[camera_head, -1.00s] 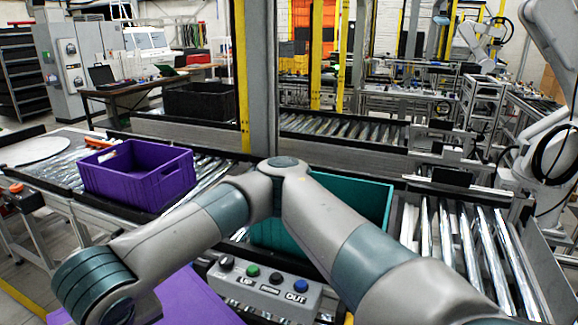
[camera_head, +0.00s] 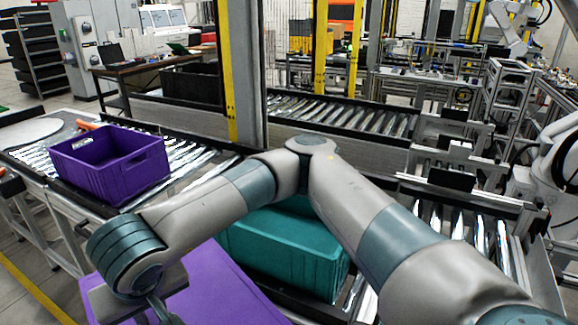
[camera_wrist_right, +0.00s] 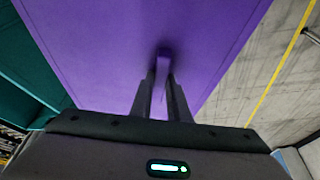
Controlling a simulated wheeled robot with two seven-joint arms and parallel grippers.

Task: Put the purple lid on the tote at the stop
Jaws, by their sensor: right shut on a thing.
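My right gripper (camera_wrist_right: 161,80) is shut on the upright handle of the purple lid (camera_wrist_right: 110,35). In the head view the lid (camera_head: 225,290) is held at the bottom, in front of the teal tote (camera_head: 280,255), and my right gripper (camera_head: 160,308) is partly cut off by the lower edge. The teal tote stands on the conveyor, partly hidden by my right arm and the lid. A teal surface also shows beside the lid at the left of the wrist view. An open purple tote (camera_head: 85,173) stands farther left on the conveyor. My left gripper is out of view.
Bare rollers (camera_head: 490,240) lie right of the teal tote, with a dark block (camera_head: 450,180) at their far side. A grey post (camera_head: 246,75) with a yellow edge rises behind. A black bin (camera_head: 192,85) sits on the far line.

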